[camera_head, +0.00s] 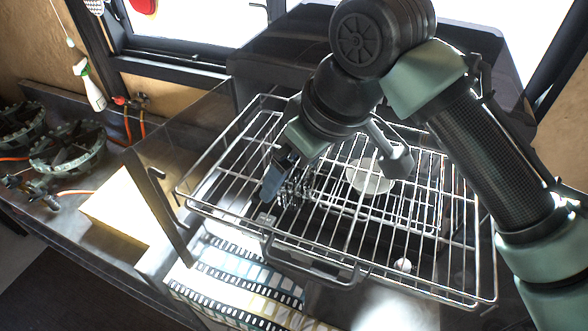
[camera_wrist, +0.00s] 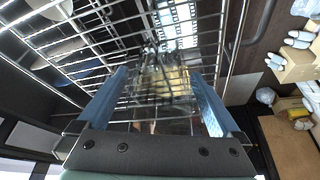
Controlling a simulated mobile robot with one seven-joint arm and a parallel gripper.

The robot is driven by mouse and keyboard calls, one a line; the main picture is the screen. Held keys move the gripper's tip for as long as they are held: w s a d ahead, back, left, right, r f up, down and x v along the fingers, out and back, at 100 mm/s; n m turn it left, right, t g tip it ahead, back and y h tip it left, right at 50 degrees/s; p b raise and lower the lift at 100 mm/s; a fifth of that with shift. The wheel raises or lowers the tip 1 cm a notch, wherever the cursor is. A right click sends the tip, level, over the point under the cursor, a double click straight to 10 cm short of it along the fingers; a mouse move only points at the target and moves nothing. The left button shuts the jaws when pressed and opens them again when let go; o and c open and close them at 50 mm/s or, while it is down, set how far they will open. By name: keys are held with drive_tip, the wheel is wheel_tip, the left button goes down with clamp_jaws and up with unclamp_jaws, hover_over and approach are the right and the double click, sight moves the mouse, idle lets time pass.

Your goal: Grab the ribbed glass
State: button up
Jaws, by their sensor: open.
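The ribbed glass (camera_head: 296,187) is clear and stands on or in the wire rack, close beside my gripper (camera_head: 277,178) in the head view. My fingers and the wires partly hide it. In the wrist view the see-through glass (camera_wrist: 162,82) shows between the two blue fingers of my gripper (camera_wrist: 160,90). The fingers are apart, one on each side of it, with gaps visible. Its exact edges are hard to make out against the wires.
The wire rack (camera_head: 225,207) surrounds the glass. A dark panel (camera_head: 158,200) stands at left. A spray bottle (camera_head: 90,88) is farther left.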

drive_tip(key=shift+f, duration=0.15)
drive_tip(key=shift+c, duration=0.3)
drive_tip(key=c, duration=1.3)
